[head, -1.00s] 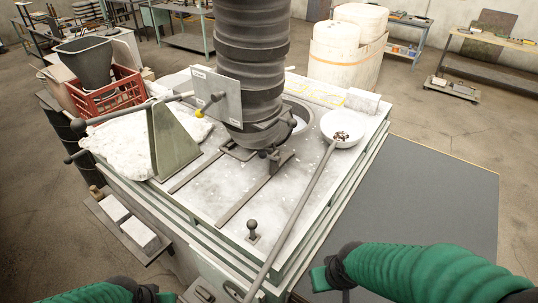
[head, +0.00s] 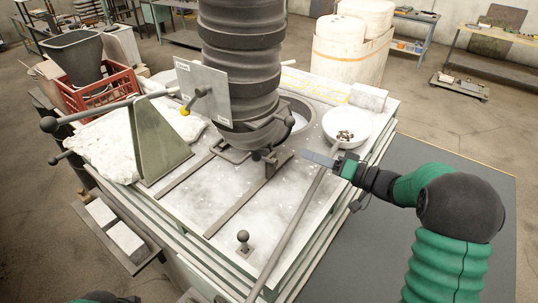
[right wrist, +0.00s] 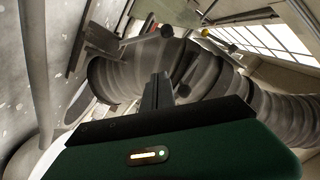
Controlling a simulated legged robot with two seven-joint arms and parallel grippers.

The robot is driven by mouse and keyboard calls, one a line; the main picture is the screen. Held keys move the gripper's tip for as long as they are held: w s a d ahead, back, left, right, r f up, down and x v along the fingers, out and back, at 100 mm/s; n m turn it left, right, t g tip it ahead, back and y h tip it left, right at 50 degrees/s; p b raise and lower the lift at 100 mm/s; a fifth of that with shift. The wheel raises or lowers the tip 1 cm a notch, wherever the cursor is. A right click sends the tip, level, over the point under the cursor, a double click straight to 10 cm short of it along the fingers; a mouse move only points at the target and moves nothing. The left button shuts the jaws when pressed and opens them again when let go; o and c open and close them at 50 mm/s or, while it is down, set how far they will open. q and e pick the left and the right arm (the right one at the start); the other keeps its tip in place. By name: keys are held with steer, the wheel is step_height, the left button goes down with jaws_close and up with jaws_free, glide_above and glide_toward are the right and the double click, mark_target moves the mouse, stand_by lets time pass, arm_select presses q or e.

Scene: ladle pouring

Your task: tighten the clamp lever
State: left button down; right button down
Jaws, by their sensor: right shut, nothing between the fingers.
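A dark lever with a round knob (head: 257,156) sits low at the front of the ribbed column (head: 243,60), beside a small upright bracket (head: 279,164). It looks like the clamp lever. In the right wrist view the knob (right wrist: 166,31) is beyond my fingers, against the column. My right gripper (head: 306,156) is shut and empty, to the right of the bracket and apart from the knob. Its narrow shut fingers (right wrist: 157,90) point at the column in the right wrist view. My left gripper is out of view.
A long ladle handle (head: 290,230) runs under my right gripper to a white bowl (head: 360,127) with dark bits. A short knobbed lever (head: 243,237) stands near the front edge.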

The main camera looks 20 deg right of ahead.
mark_target(265, 159)
steer(key=w+a+f+p, duration=0.3)
steer(key=w+a+p, duration=0.2)
steer(key=a, duration=0.4)
steer(key=shift+w, duration=0.8)
steer(key=shift+f, duration=0.1)
